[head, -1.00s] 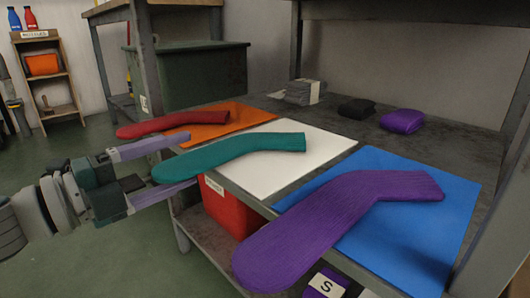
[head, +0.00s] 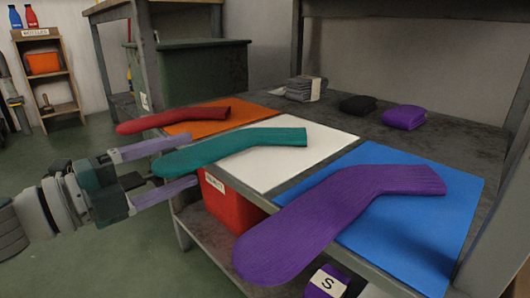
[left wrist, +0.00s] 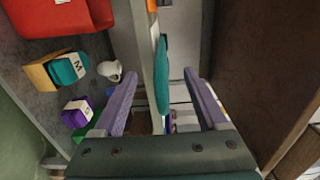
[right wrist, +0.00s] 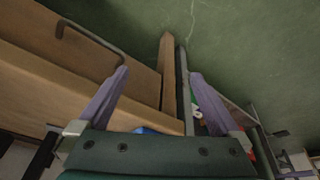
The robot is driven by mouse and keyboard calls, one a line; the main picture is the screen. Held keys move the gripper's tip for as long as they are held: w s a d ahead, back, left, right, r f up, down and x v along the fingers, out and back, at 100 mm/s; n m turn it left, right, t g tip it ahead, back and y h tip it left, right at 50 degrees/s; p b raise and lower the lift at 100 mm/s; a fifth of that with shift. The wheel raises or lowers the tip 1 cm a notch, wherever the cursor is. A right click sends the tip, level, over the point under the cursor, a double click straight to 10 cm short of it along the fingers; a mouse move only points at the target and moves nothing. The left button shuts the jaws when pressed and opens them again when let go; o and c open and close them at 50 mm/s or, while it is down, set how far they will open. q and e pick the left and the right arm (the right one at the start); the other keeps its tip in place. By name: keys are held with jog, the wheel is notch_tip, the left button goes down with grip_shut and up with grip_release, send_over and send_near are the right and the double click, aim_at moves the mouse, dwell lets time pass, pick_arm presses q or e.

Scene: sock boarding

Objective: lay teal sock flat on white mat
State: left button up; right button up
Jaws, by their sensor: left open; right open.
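The teal sock (head: 235,146) lies across the white mat (head: 290,165). Its cuff end is on the mat and its toe end sticks out past the table's front edge. My left gripper (head: 194,160) is open, with one finger on each side of the overhanging toe part, not closed on it. In the left wrist view the sock (left wrist: 162,75) shows edge-on between the spread fingers. My right gripper (right wrist: 158,73) is open and empty, away from the mats; it shows only in the right wrist view.
A red sock (head: 170,120) on an orange mat (head: 258,113) lies to the left. A purple sock (head: 330,215) on a blue mat (head: 430,225) lies to the right. Both overhang the front edge. A red bin (head: 228,206) stands on the lower shelf.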

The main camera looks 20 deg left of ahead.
dwell(0.3)
pick_arm(q)
jog(key=shift+v, duration=0.8)
jog(key=p+v, duration=0.1)
jog(key=v, duration=0.5)
jog(key=shift+s, duration=0.2)
jog(key=shift+a, duration=0.15)
